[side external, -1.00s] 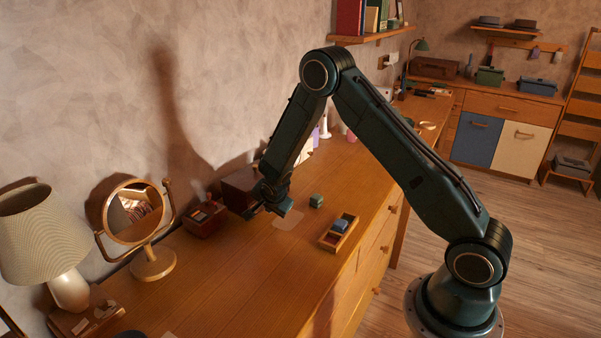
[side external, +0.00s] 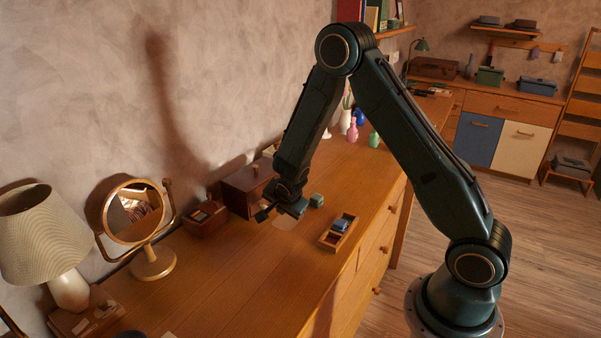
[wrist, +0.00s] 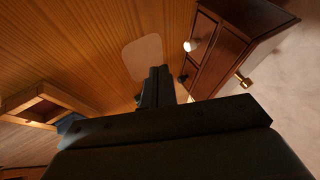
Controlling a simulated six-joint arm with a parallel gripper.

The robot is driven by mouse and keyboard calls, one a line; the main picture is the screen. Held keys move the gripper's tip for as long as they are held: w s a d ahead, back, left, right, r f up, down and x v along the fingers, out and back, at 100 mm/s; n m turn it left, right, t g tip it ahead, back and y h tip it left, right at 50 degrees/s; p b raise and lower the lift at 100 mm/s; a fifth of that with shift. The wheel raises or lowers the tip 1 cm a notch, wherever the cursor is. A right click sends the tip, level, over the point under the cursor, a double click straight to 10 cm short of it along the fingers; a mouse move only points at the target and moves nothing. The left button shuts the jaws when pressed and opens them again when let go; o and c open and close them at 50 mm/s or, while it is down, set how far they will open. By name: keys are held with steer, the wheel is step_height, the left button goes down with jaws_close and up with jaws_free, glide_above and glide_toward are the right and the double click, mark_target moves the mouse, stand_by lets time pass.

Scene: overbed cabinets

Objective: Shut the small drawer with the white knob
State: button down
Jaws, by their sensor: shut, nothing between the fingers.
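A small dark wooden cabinet (side external: 243,188) stands on the dresser top against the wall, partly behind my gripper in the side external view. In the wrist view the cabinet (wrist: 250,28) is at upper right, with the white knob (wrist: 190,45) on its front and a brass knob (wrist: 243,82) on another face. How far the white-knobbed drawer stands out is not clear. My gripper (side external: 264,214) is shut and empty, low over the dresser in front of the cabinet. In the wrist view its fingertips (wrist: 160,70) are close to the cabinet's front; contact cannot be told.
A small reddish box (side external: 205,219) stands left of the cabinet. A green box (side external: 317,200) and a divided wooden tray (side external: 325,240) are right of my gripper. A pale mat (side external: 286,223) lies below it. A round mirror (side external: 134,211) and lamp (side external: 40,235) stand left. The front-left dresser top is mostly clear.

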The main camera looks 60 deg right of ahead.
steer(key=v, duration=0.6)
steer(key=shift+s+r, duration=0.1)
steer(key=shift+a, duration=0.1)
steer(key=s+a+r+n+y, duration=0.1)
steer(key=s+a+r+n, duration=0.3)
steer(key=r, duration=0.4)
steer(key=s+a+r+n+y, duration=0.2)
steer(key=s+r+n, duration=0.2)
steer(key=s+r, duration=0.3)
steer(key=s+a+r+n+y, duration=0.1)
steer(key=s+a+r+n, duration=0.1)
steer(key=s, duration=0.5)
steer(key=s+a+r+n+y, duration=0.1)
steer(key=s+a+r+n, duration=0.1)
steer(key=s+r+n, duration=0.2)
steer(key=shift+s+a+r+n, duration=0.2)
steer(key=shift+s+a+n, duration=0.2)
steer(key=shift+s+n, duration=1.4)
